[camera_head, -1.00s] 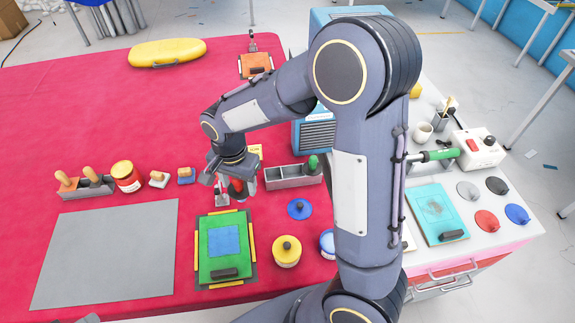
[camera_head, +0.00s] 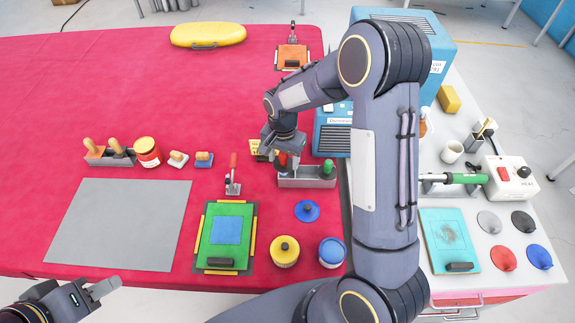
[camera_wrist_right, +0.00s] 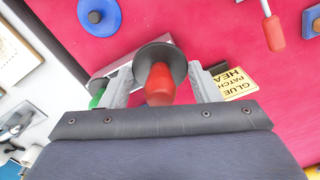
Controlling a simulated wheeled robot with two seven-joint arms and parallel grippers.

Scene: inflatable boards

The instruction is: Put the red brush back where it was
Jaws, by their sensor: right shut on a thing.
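My right gripper (camera_head: 284,158) is shut on the red brush. The right wrist view shows the brush's red handle (camera_wrist_right: 160,86) and dark round collar between the two fingers (camera_wrist_right: 158,92). The brush is at the left end of the grey holder (camera_head: 308,183), mostly behind my gripper in the head view. The holder also shows beneath the brush in the wrist view (camera_wrist_right: 172,40). Whether the brush's lower end is inside a compartment is hidden. A green brush (camera_head: 328,167) stands in the holder's right end. My left gripper (camera_head: 102,289) is at the lower left, away from these things.
A yellow glue-patch sign (camera_wrist_right: 241,84) is close beside my right gripper. A red-handled tool (camera_head: 233,170) stands left of the holder. A blue lid (camera_head: 307,211) lies in front, and a blue machine (camera_head: 333,138) stands behind right.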

